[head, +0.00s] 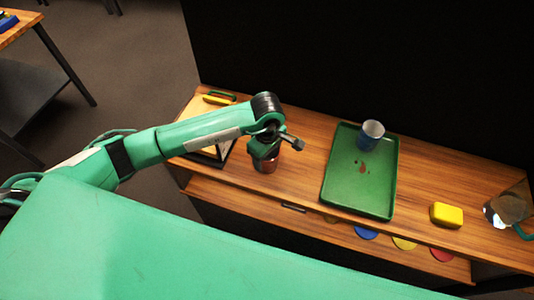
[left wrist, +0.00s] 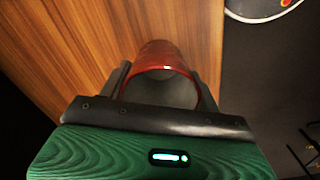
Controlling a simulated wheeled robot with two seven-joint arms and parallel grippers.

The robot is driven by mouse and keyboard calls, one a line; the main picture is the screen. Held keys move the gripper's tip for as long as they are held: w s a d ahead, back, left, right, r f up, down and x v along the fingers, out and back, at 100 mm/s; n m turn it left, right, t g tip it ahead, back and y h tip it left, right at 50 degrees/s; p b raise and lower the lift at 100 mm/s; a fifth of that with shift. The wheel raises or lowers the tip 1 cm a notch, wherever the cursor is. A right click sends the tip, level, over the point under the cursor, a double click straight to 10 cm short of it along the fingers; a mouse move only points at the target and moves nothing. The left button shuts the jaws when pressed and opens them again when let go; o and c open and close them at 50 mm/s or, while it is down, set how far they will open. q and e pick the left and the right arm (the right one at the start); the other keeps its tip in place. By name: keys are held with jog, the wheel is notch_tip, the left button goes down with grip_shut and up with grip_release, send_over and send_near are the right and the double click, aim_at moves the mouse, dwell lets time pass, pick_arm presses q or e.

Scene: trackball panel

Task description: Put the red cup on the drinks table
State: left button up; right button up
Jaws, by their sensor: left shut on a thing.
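The red cup (head: 266,164) is at my left gripper (head: 264,152), over the left part of a wooden table (head: 285,185). In the left wrist view the red cup (left wrist: 160,55) sits between the two dark fingers of the left gripper (left wrist: 165,88), which is shut on it. The gripper hides much of the cup in the head view. I cannot tell whether the cup's base touches the wood. Nothing in view marks which table is the drinks table. My right gripper is not in view.
A green tray (head: 345,185) with a blue-grey cup (head: 371,134) lies right of the gripper. A yellow block (head: 446,215) and a grey jug-like thing (head: 505,209) stand further right. Coloured discs (head: 404,243) lie on a lower shelf. Another wooden table (head: 18,26) is far left.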

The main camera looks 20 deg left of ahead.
pick_arm(q)
jog(key=shift+f, duration=0.1)
jog(key=shift+f+b, duration=0.15)
jog(key=shift+b, duration=0.2)
jog(key=o, duration=1)
jog(key=shift+o, duration=0.2)
